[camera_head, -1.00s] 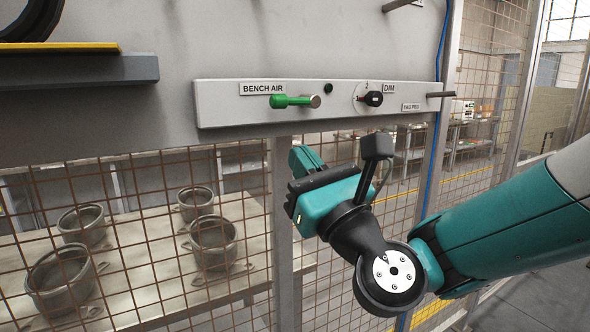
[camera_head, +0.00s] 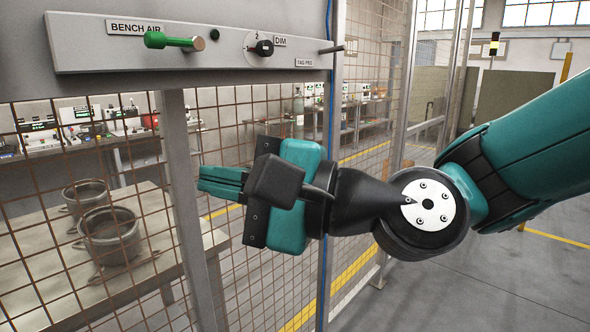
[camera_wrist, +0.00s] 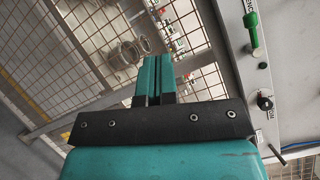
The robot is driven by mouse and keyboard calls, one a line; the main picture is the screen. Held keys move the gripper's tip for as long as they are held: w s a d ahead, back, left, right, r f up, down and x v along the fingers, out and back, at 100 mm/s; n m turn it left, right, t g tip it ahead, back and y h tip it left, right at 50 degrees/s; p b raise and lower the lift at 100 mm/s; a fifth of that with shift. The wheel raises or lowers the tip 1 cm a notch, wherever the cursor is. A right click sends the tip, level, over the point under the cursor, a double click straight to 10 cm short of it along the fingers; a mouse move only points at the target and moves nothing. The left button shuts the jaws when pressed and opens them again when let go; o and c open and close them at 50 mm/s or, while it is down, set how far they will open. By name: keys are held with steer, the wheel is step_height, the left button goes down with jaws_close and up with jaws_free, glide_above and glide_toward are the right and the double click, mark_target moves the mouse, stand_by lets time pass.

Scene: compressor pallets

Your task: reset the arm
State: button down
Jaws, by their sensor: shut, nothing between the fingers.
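My gripper (camera_head: 222,181) is teal and black, with its fingers together and nothing between them. In the head view it points left, in front of the mesh fence and below the control panel (camera_head: 85,52). In the wrist view its fingers (camera_wrist: 154,78) lie side by side, and the panel (camera_wrist: 290,85) is to their right. The panel carries a green BENCH AIR lever (camera_head: 172,41), a black DIM knob (camera_head: 264,48) and a TAG PEG (camera_head: 333,50). My gripper is apart from all of these.
A wire mesh fence (camera_head: 60,240) with a grey post (camera_head: 190,200) stands close behind my gripper. Behind it, metal pots (camera_head: 110,236) stand on a bench (camera_head: 35,280). Grey floor (camera_head: 480,290) is clear at the right.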

steer(key=s+d+f+n+g+h, duration=0.1)
steer(key=s+d+f+n+h, duration=0.1)
steer(key=d+f+n+h, duration=0.2)
steer(key=s+d+f+n+g+h+p, duration=0.1)
steer(key=s+d+f+n+g+h, duration=0.1)
steer(key=d, duration=0.9)
steer(key=s+d+f+n+g+h, duration=0.1)
steer(key=s+d+f+n+h, duration=0.3)
steer(key=d+f+n+h, duration=0.2)
steer(key=shift+s+d+f+n+g+h+p, duration=0.2)
steer(key=shift+d+f+n+g+h+p, duration=0.15)
steer(key=shift+d+n+h, duration=0.6)
